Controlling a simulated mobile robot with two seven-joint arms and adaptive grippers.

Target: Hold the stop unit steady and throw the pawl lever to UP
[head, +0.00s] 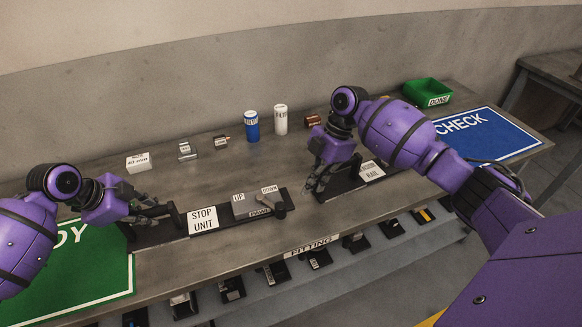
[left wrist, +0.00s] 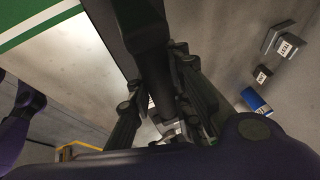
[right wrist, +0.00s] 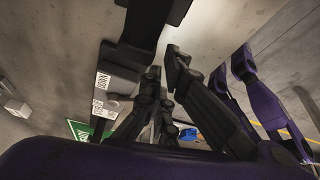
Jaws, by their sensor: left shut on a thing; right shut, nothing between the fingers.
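The stop unit (head: 225,222) is a long black base lying on the bench, with a white STOP UNIT plate, UP and DOWN labels and a PAWL label. Its grey pawl lever (head: 270,204) sits at the right end, below the DOWN label. My left gripper (head: 158,208) is shut on the black upright at the unit's left end; the left wrist view shows this dark part (left wrist: 145,45) between the fingers. My right gripper (head: 314,186) is shut and empty, right of the lever and apart from it. The DOWN label (right wrist: 103,80) also shows in the right wrist view.
Blue (head: 252,126) and white (head: 281,120) cylinders and small blocks stand at the back. A green DONE bin (head: 428,92) and blue CHECK mat (head: 490,133) are at right, a green mat (head: 75,270) at left.

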